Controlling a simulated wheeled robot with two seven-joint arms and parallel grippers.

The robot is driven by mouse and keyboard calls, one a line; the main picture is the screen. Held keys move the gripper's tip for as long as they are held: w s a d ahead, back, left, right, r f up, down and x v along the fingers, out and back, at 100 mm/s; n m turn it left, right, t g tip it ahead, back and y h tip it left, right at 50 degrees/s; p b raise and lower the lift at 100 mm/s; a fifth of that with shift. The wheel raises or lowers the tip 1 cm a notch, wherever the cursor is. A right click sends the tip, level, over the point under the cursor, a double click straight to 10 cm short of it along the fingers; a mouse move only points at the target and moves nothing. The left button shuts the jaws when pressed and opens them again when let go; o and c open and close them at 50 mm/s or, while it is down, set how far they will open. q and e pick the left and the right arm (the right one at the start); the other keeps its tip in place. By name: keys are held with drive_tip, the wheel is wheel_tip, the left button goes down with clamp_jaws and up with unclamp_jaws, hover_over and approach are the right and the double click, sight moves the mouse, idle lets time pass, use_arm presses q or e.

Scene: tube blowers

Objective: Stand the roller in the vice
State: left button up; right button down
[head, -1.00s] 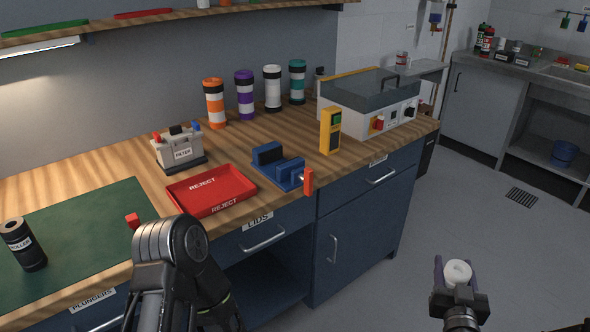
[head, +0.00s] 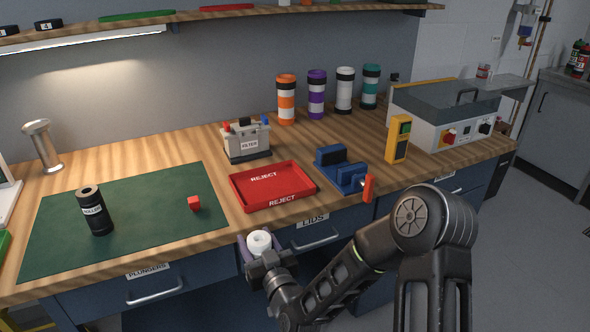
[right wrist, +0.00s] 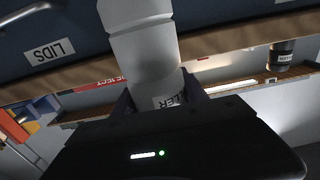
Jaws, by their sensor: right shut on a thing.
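My right gripper (head: 262,250) is shut on a white roller (head: 259,242) in front of the bench's drawer fronts, below the red tray. In the right wrist view the white roller (right wrist: 145,40) stands up between the fingers, its label partly hidden, reading "LLER". The blue vice (head: 345,172) with a red-orange handle sits at the bench's front edge, up and right of my gripper, with nothing visible in its jaws. A black roller (head: 94,212) stands on the green mat (head: 150,205). My left gripper is not in view.
The red REJECT tray (head: 240,190) lies left of the vice. A yellow device (head: 398,138) stands right of it.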

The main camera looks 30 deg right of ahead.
drive_tip(key=shift+w+a, duration=0.15)
drive_tip(key=shift+a, duration=0.25)
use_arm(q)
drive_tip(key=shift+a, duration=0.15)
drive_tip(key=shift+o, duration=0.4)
